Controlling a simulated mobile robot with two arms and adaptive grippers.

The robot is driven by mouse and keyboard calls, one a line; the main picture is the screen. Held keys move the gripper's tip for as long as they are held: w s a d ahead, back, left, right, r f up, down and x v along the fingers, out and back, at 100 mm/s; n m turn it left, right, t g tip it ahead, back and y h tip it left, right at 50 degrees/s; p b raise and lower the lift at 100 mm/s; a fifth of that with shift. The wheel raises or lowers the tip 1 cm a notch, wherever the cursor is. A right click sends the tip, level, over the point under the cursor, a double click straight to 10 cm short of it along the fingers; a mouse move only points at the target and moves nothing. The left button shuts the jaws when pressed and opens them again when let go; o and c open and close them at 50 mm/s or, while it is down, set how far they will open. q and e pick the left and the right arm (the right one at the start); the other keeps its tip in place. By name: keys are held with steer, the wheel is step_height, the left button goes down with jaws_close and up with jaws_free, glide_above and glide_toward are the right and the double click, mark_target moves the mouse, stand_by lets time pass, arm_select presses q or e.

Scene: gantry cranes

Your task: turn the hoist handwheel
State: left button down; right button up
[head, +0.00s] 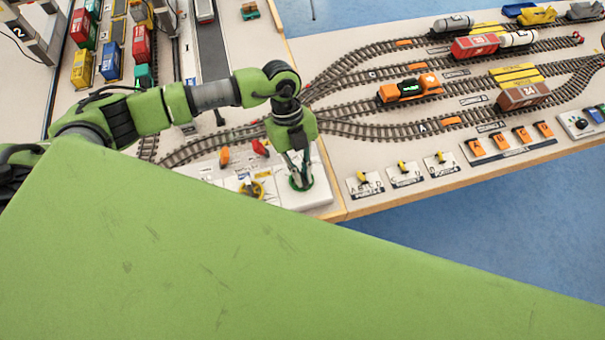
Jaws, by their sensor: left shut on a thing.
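My left gripper (297,166) points down at the right end of a white control panel (316,193). It is shut on a green handwheel (301,186), whose rim shows below and around the fingertips. The gripper hides the wheel's hub and upper part. A yellow handwheel (255,190) sits on the same panel to the left, apart from the gripper. I cannot read which wheel is labelled for the hoist. My right gripper is not in view.
A red lever (260,147) and an orange one (224,155) stand close left of the gripper. Model tracks with an orange locomotive (410,88) lie behind and right. Stacked containers (111,60) stand far left. My own green body covers the foreground.

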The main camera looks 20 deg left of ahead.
arm_select(q)
steer(key=m+y+b, duration=0.1)
steer(key=m, duration=0.1)
steer(key=m+y+b, duration=0.1)
steer(key=m+b, duration=0.1)
steer(key=m, duration=0.1)
steer(key=shift+g, duration=0.4)
steer(key=shift+a+m, duration=0.1)
steer(key=shift+m, duration=0.3)
steer(key=c, duration=2.2)
jaws_free()
steer(key=shift+o, duration=0.2)
steer(key=shift+r, duration=0.1)
steer(key=v, duration=1.2)
